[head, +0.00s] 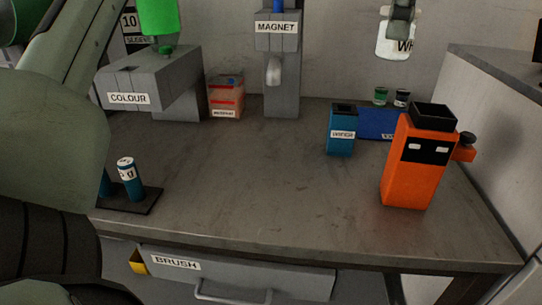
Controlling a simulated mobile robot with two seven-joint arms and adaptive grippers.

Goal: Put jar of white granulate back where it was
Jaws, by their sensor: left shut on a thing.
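The jar of white granulate (388,40) is at the upper right of the head view. It is pale, with a label of which "WH" shows, and looks roughly upright. My left gripper (400,14) is above it, shut on its top, and holds it up in front of the back wall, clear of the worktop (265,185). The top of the gripper is cut off by the frame edge. My right gripper is not in view.
Below the jar stand two small pots (380,96), a blue box (376,123), a blue labelled container (341,130) and an orange machine (412,175). The MAGNET unit (281,85) and COLOUR unit (150,78) stand left. The middle worktop is clear.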

